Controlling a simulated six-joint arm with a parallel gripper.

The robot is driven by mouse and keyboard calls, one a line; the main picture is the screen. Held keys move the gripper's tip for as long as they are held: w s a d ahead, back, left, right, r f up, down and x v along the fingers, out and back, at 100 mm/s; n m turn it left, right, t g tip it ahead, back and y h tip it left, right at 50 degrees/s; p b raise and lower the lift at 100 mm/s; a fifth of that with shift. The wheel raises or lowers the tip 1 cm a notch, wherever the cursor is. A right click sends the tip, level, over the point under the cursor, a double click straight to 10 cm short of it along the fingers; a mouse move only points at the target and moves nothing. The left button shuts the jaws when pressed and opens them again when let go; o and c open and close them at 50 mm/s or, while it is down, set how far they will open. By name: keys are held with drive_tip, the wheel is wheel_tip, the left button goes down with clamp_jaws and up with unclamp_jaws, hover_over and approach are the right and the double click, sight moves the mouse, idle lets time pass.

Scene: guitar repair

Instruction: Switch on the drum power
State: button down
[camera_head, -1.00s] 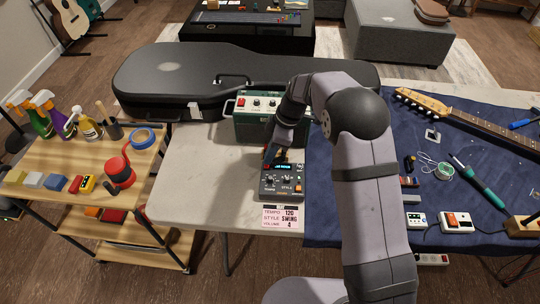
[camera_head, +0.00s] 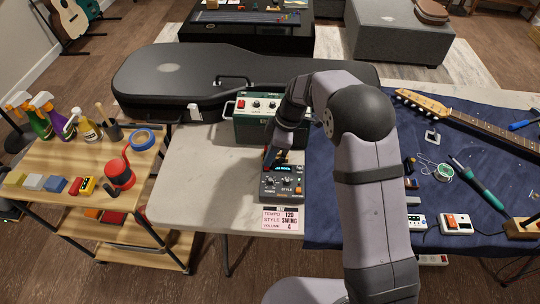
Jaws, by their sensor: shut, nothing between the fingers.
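The drum machine (camera_head: 283,189) is a small dark grey box with a lit cyan display, knobs and an orange button, in the middle of the head view on the table's pale part. A pink card (camera_head: 281,219) in front of it reads tempo 120, style swing, volume 4. My gripper (camera_head: 268,163) points down at the drum machine's back left corner, shut with nothing in it. Its tips are close to the box beside the display; I cannot tell whether they touch. The gripper hides part of that corner, and any power switch there cannot be made out.
A green amplifier (camera_head: 245,126) stands right behind the drum machine, with a black guitar case (camera_head: 172,69) behind it. A blue cloth (camera_head: 332,212) with a guitar neck (camera_head: 460,112) and tools lies to the right. A wooden cart (camera_head: 48,210) stands left. The table's left part is clear.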

drive_tip(key=w+a+v, duration=0.1)
drive_tip(key=w+v, duration=0.1)
drive_tip(key=v, duration=1.1)
drive_tip(key=shift+b, duration=0.4)
